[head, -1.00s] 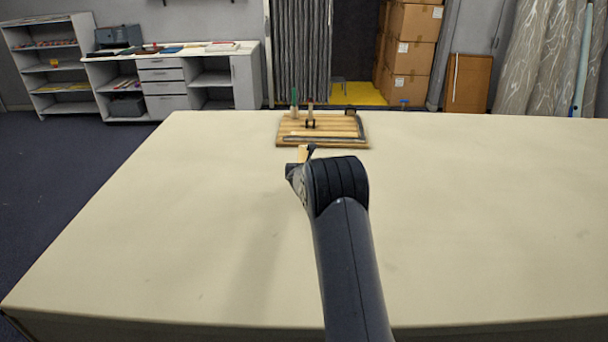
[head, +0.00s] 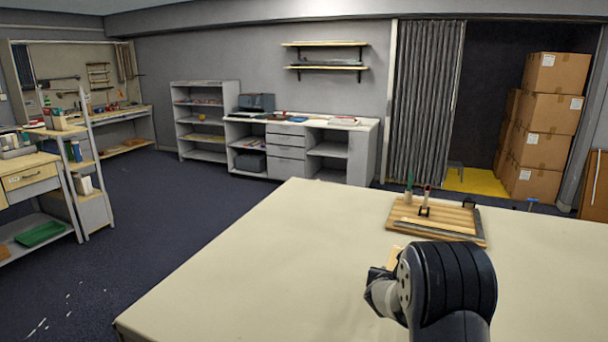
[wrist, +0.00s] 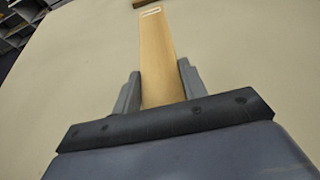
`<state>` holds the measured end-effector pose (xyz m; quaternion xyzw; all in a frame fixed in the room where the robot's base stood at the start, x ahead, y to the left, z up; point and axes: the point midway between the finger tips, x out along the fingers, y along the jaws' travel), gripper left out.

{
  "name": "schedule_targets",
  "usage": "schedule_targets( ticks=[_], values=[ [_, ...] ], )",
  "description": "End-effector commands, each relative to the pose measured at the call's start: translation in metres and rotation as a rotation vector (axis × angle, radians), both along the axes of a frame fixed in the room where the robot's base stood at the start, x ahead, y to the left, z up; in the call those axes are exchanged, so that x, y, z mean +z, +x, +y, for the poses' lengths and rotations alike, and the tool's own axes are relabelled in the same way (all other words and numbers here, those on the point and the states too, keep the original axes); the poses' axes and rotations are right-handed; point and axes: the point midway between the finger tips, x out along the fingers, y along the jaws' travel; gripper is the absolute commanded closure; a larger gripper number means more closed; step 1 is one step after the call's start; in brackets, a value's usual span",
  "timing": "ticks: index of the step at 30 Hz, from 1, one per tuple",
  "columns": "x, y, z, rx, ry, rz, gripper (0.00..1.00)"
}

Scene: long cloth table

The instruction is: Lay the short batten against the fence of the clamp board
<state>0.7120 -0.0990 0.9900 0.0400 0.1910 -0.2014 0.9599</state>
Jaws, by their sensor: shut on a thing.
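The short batten (wrist: 157,58), a flat strip of pale wood with a white label near its far end, is between the two fingers of my gripper (wrist: 160,88) in the wrist view. My gripper is shut on it and points away over the cloth. In the head view a small part of the batten (head: 394,257) shows beside my wrist; the rest is hidden. The clamp board (head: 436,219) lies on the table beyond my gripper, apart from the batten. It has a dark metal edge along its near side and small upright clamps, one green-handled. I cannot tell which edge is the fence.
The long cloth table (head: 270,255) is bare around the board, with free room to its left. Shelves, a drawer cabinet (head: 290,150) and stacked cartons (head: 545,125) stand beyond it. A shelf trolley (head: 85,180) stands at the left.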

Motion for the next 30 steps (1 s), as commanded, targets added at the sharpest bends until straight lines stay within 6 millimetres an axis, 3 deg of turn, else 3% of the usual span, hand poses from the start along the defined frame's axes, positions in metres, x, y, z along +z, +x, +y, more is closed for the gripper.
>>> schedule_targets(
  ticks=[9,18,24,30],
  values=[
    [0.001,-0.081,0.057,0.036,-0.001,0.000,0.88],
    [0.004,-0.149,0.091,0.092,0.000,-0.001,0.88],
    [0.004,-0.169,0.099,0.112,0.000,0.000,0.88],
    [0.004,-0.171,0.099,0.114,0.000,0.000,0.88]
  ],
)
